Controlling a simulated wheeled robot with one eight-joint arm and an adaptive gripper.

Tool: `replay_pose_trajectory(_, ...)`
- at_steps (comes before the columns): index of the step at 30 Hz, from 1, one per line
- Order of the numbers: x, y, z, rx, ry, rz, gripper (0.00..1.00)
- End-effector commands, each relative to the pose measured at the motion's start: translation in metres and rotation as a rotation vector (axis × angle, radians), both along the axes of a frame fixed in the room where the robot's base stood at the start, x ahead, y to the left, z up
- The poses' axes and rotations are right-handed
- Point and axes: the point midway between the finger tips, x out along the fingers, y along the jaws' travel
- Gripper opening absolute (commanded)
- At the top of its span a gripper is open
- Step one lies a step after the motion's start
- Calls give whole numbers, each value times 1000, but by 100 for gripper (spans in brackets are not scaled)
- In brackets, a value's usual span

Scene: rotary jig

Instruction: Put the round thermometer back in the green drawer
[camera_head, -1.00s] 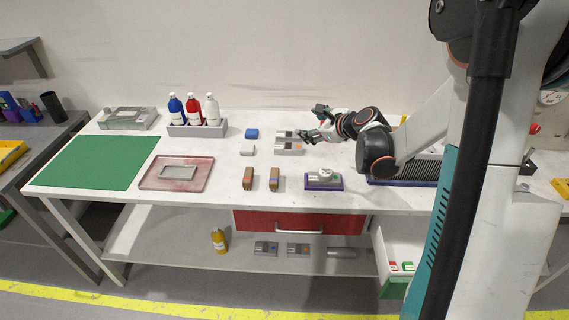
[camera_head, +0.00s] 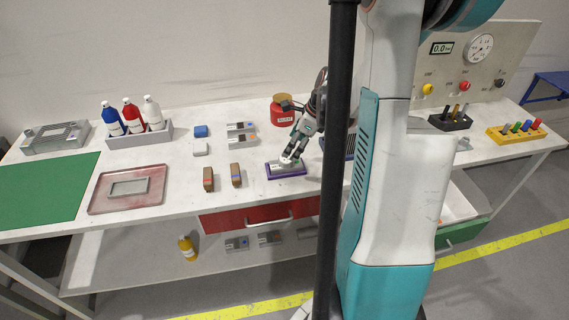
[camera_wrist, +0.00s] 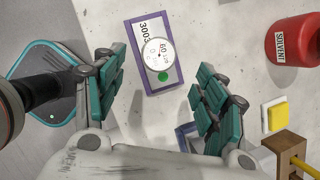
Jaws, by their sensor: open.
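The round thermometer, a small white disc with numbers (camera_wrist: 158,54), lies on a purple-edged holder (camera_wrist: 132,36) with a "3003" label and a green dot. In the head view the holder (camera_head: 272,171) is on the white table, partly covered by my gripper (camera_head: 292,156). In the wrist view my gripper (camera_wrist: 162,76) is open, with its teal fingers on either side of the disc. The green drawer (camera_head: 463,233) stands pulled out under the table at right, partly hidden by my body.
A red solvent can (camera_head: 282,110) stands behind my gripper, and shows in the wrist view (camera_wrist: 293,45). Two brown blocks (camera_head: 236,174) lie left of the holder. A shut red drawer (camera_head: 255,216) is below. A yellow rack (camera_head: 516,132) is at far right.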

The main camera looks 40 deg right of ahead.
Motion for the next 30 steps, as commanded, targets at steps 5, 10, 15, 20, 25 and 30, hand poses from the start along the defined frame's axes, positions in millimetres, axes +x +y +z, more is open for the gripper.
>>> replay_pose_trajectory(5,7,2,-17,-1,-1,1,66)
replay_pose_trajectory(10,9,3,-24,-1,-1,1,66)
replay_pose_trajectory(15,16,6,-46,-1,-2,2,66)
replay_pose_trajectory(20,23,8,-65,-1,-2,2,66)
replay_pose_trajectory(25,25,9,-66,-1,-1,1,66)
replay_pose_trajectory(30,25,9,-66,-1,-1,1,48)
